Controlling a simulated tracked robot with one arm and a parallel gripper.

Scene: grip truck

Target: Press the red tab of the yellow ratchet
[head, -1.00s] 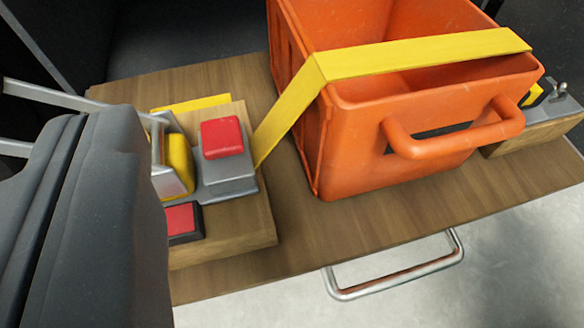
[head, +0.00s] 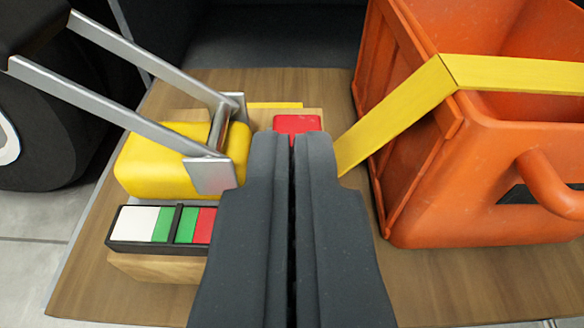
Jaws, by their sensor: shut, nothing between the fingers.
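The yellow ratchet (head: 160,165) sits on a wooden block at the left, with a grey metal lever (head: 120,105) reaching up and left. Its red tab (head: 298,123) shows just beyond my fingertips; its near part is hidden behind them. My gripper (head: 292,140) is shut and empty, pointing away from me in the middle of the view. The fingertips overlap the tab's near edge in the picture; I cannot tell whether they touch it. A yellow strap (head: 395,115) runs from beside the tab up over the orange crate (head: 480,215).
A panel with white, green and red fields (head: 160,225) sits in front of the ratchet. The crate with its handle stands close on the right. A dark wheel (head: 50,130) is at the far left. Bare wooden board (head: 450,285) lies in front of the crate.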

